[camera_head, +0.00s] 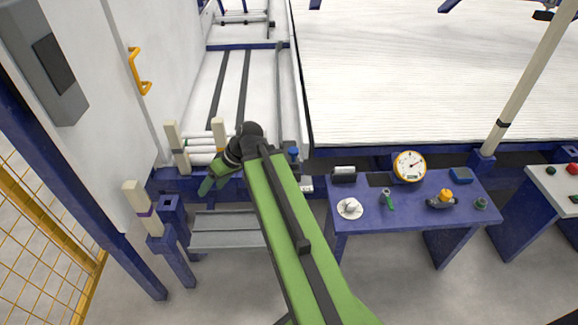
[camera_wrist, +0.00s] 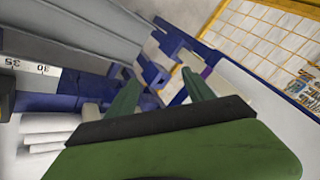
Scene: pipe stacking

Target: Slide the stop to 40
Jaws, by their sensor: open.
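My gripper (camera_head: 208,184) is open and empty beside the white pipes, left of the scale, in the head view. Its two green fingers (camera_wrist: 163,84) are spread in the wrist view with nothing between them. A white scale strip (camera_wrist: 30,66) with the numbers 30 and 35 shows at the wrist view's left, apart from the fingers. A dark block (camera_wrist: 6,98) at that edge may be the stop; it is cut off. In the head view a blue knob (camera_head: 293,151) sits by the rail, above a small piece of scale (camera_head: 307,187). I cannot read the stop's position.
White pipes (camera_head: 203,143) lie between cream posts. A grey step (camera_head: 225,228) is below them. A blue table (camera_head: 407,229) at the right carries a dial gauge (camera_head: 409,165) and small tools. A yellow mesh fence (camera_head: 50,245) stands at the left.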

